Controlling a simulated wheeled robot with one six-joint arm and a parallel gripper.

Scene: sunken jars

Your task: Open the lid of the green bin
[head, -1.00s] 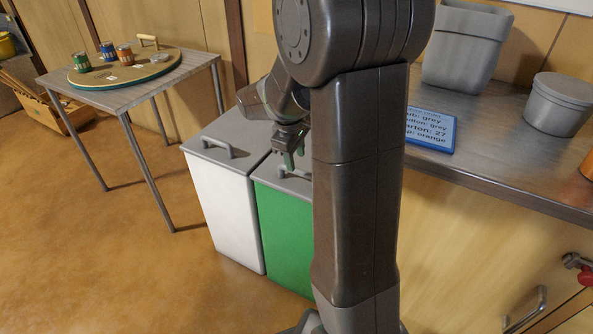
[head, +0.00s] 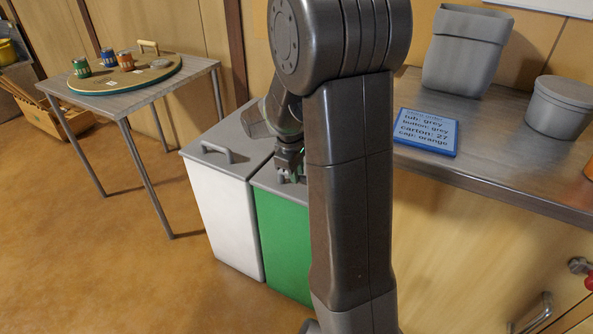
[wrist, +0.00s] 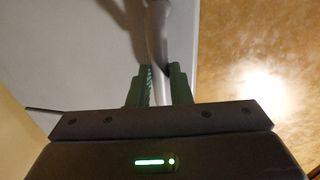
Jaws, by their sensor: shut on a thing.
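The green bin (head: 283,240) stands beside the white bin, partly hidden behind my arm. Its grey lid (head: 263,178) lies flat and closed in the head view. My gripper (head: 290,172) is down at the lid, at its handle. In the wrist view, the green fingers of my gripper (wrist: 158,88) are closed around the grey bar handle (wrist: 157,50), with the grey lid (wrist: 85,50) behind it. The rest of the lid's right side is hidden by my arm in the head view.
The white bin (head: 222,215) with its own handled lid (head: 222,152) touches the green bin's left side. A counter (head: 500,150) at right holds a blue sign (head: 426,131), a grey tub (head: 466,50) and a round container (head: 562,106). A table (head: 140,92) stands at left; floor in front is clear.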

